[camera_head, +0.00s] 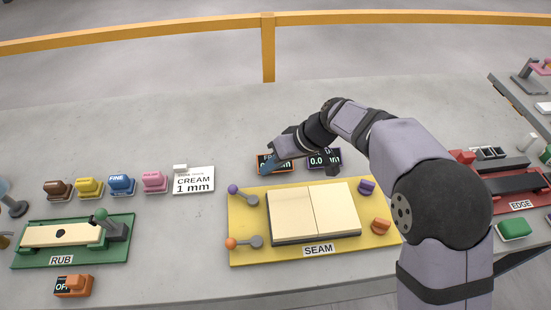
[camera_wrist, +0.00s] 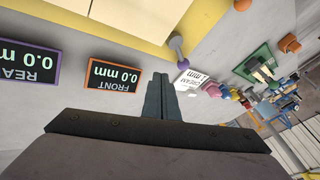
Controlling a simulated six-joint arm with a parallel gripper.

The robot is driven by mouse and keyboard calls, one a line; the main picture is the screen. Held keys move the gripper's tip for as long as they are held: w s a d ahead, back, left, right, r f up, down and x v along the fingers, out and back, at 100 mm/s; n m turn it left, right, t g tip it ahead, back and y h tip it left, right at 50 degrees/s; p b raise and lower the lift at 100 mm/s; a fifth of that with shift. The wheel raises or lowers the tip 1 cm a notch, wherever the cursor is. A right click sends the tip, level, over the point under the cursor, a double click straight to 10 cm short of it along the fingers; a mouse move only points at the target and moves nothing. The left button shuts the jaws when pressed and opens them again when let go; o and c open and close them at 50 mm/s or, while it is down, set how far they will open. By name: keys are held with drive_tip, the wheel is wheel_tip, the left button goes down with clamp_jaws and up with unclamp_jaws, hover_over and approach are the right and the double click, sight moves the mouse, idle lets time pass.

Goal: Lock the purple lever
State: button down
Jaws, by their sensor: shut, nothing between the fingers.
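The purple lever (camera_head: 233,189) is at the upper left corner of the yellow SEAM board (camera_head: 240,259). Its ball knob points up and left from a grey pivot. It also shows near the top middle of the wrist view (camera_wrist: 176,41). My gripper (camera_head: 267,166) is shut and empty, above and to the right of the lever in the head view, in front of the FRONT display (camera_head: 289,166). It is apart from the lever. In the wrist view the closed fingers (camera_wrist: 160,80) point towards the lever side.
An orange lever (camera_head: 231,243) sits below the purple one. Two pale panels (camera_head: 313,211) fill the board's middle. A purple knob (camera_head: 367,187) and an orange knob (camera_head: 381,226) are at its right. The REAR display (camera_head: 324,158) and a CREAM card (camera_head: 194,182) stand behind.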

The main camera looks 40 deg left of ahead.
sight(236, 191)
drive_tip(key=p+x, duration=0.1)
drive_tip(key=x, duration=0.3)
drive_tip(key=shift+s+a+f, duration=0.15)
drive_tip(key=shift+a+f, duration=0.1)
drive_tip(key=shift+f, duration=0.05)
drive_tip(key=s, duration=0.1)
drive_tip(key=s+a+p, duration=0.1)
drive_tip(key=s+p, duration=0.1)
drive_tip(key=shift+a+f, duration=0.35)
drive_tip(key=shift+s+a+f, duration=0.15)
drive_tip(key=shift+s+f, duration=0.05)
drive_tip(key=shift+s+a+f+n+g+b, duration=0.15)
drive_tip(key=shift+n+g+b, duration=0.15)
drive_tip(key=shift+n+b, duration=0.35)
drive_tip(key=shift+s+d+r+n+g+b, duration=0.15)
drive_tip(key=shift+n+g+b, duration=0.25)
drive_tip(key=shift+b, duration=0.35)
drive_tip(key=shift+s+a+f+n+h+b, duration=0.2)
drive_tip(key=shift+n+h+b, duration=0.3)
drive_tip(key=shift+n+b, duration=0.35)
drive_tip(key=shift+s+r+n+g+h+b, duration=0.1)
drive_tip(key=shift+s+n+g+h+b, duration=0.35)
drive_tip(key=shift+n, duration=0.45)
drive_tip(key=shift+s+r, duration=0.1)
drive_tip(key=shift+s+b, duration=0.1)
drive_tip(key=shift+b, duration=0.2)
drive_tip(key=shift+r, duration=0.1)
